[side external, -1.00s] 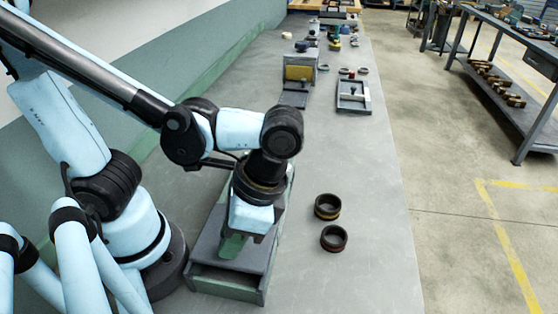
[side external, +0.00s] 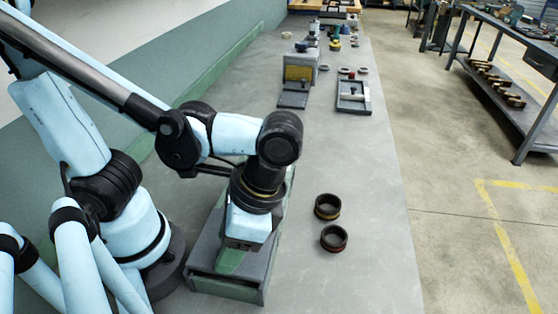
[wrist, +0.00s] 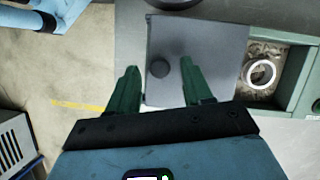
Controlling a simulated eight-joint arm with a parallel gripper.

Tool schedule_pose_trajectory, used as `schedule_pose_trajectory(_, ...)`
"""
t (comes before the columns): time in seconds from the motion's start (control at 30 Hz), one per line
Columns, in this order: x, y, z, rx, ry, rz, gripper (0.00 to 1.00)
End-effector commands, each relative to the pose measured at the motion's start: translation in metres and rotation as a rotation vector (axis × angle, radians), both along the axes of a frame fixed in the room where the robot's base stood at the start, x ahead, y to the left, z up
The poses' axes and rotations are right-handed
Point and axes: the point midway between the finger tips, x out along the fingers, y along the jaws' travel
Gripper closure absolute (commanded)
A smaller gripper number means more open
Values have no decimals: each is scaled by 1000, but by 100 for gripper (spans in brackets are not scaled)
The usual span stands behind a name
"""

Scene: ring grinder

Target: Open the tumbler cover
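The tumbler is a grey-green box (side external: 228,291) on the bench under my arm in the side view. In the wrist view its flat grey cover (wrist: 218,40) has a round black knob (wrist: 160,67). An uncovered compartment of the tumbler (wrist: 297,76) lies to the right of the cover. A pale ring (wrist: 261,74) rests there on grainy material. My gripper (wrist: 159,68) is open, with one green finger on each side of the knob. Contact between fingers and knob cannot be told. In the side view my gripper (side external: 231,262) hides part of the cover.
Two dark rings (side external: 327,206) (side external: 334,238) stand on the bench right of the tumbler. A grey frame fixture (side external: 353,97) and a box with a yellow panel (side external: 299,73) stand farther back. The bench between is clear.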

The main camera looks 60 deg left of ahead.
Motion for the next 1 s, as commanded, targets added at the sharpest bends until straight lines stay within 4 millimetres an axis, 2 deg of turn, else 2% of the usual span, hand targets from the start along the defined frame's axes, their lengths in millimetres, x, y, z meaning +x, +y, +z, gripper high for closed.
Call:
schedule_pose_trajectory(0.23, 1, 0, 2, 0, 0, 0, 50)
schedule_pose_trajectory(0.37, 4, -2, 11, 0, 0, 0, 50)
schedule_pose_trajectory(1.0, 36, -21, 99, 0, 0, 1, 50)
